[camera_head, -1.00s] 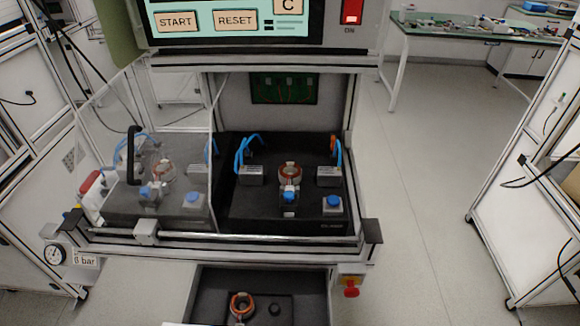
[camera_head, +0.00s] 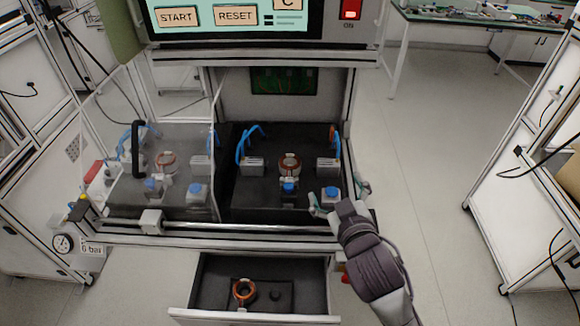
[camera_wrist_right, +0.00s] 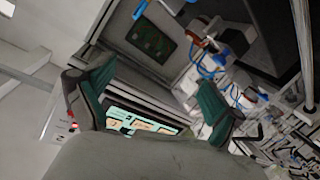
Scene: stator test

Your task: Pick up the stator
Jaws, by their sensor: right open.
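Three copper-coloured, ring-shaped stators show in the head view. One stator (camera_head: 290,163) sits in the right test fixture, and a second (camera_head: 166,161) sits in the left fixture behind a clear panel. A third stator (camera_head: 244,292) lies in the open drawer (camera_head: 319,285) below. My right gripper (camera_head: 340,193) is open and empty at the front right of the right fixture, beside a blue-topped block and apart from the stators. My left gripper is out of view.
The clear panel (camera_head: 190,125) with its black handle covers the left fixture. Metal blocks (camera_head: 327,168) with blue hoses flank the right fixture's stator. A front rail (camera_head: 250,232) crosses below. The control panel (camera_head: 235,15) hangs above. Open floor lies to the right.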

